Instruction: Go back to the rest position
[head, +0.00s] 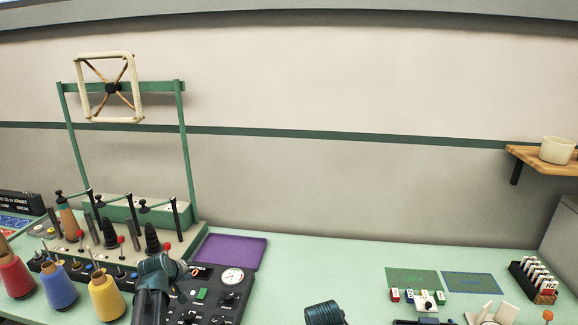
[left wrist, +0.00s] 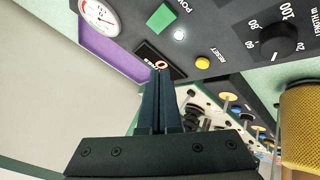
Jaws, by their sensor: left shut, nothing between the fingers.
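My left gripper (head: 183,270) is over the near left part of the bench, beside the black control panel (head: 215,297). In the left wrist view its two dark fingers (left wrist: 160,75) are together with nothing between them, and they point toward the panel's small display. The panel (left wrist: 225,35) shows there with a green button, a yellow reset button and a black dial. Whether the fingertips touch the panel I cannot tell. A dark ribbed arm part of mine (head: 325,313) shows at the bottom edge of the head view. My right gripper's fingers do not show.
A green tufting frame stand (head: 188,150) rises behind the left gripper. Red, blue and yellow yarn cones (head: 105,298) stand at the left. A purple mat (head: 232,250) lies behind the panel. Green and blue mats (head: 470,285) and a card rack (head: 533,280) are at right. The bench middle is clear.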

